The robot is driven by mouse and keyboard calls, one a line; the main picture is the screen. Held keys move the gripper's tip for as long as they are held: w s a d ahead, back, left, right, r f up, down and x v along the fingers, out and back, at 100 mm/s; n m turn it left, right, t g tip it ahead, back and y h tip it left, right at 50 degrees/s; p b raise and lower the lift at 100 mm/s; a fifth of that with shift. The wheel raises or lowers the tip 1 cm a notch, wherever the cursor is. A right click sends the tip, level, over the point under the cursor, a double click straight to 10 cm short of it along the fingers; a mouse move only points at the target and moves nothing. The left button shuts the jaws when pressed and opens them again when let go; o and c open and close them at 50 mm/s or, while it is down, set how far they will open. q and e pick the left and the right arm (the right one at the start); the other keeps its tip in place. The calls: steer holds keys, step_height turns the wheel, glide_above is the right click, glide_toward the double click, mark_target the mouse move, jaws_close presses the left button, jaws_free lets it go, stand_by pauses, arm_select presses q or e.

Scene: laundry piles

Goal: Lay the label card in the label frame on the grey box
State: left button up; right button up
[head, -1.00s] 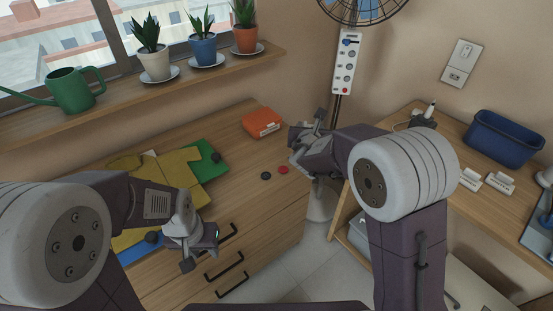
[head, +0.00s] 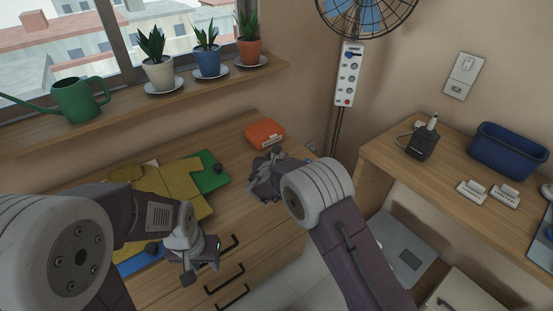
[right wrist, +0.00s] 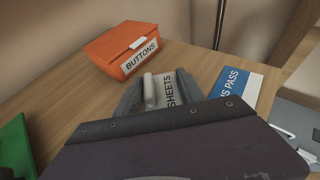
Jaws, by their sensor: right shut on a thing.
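My right gripper (head: 268,165) is over the right end of the wooden dresser, close to the orange box. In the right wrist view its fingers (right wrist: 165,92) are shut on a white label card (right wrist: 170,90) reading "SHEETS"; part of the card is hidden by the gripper. The grey box (head: 388,240) stands low on the shelf under the right-hand desk, with a dark rectangle (head: 410,260) on it that looks like the label frame; whether it is empty is too small to tell. My left gripper (head: 193,262) is open and empty in front of the dresser's left part.
The orange "BUTTONS" box (right wrist: 125,48) and a blue-white card reading "PASS" (right wrist: 232,88) lie near my right gripper. Yellow clothing (head: 180,183) and a green item (head: 213,180) lie on the dresser (head: 235,133). The desk edge (head: 440,210) overhangs the grey box.

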steer(key=shift+r, duration=0.1)
steer(key=o, duration=1.3)
steer(key=shift+s+r, duration=0.15)
steer(key=shift+s, duration=0.05)
steer(key=p+v, duration=0.1)
steer(key=v, duration=1)
steer(key=shift+s+a, duration=0.1)
steer(key=shift+s, duration=0.15)
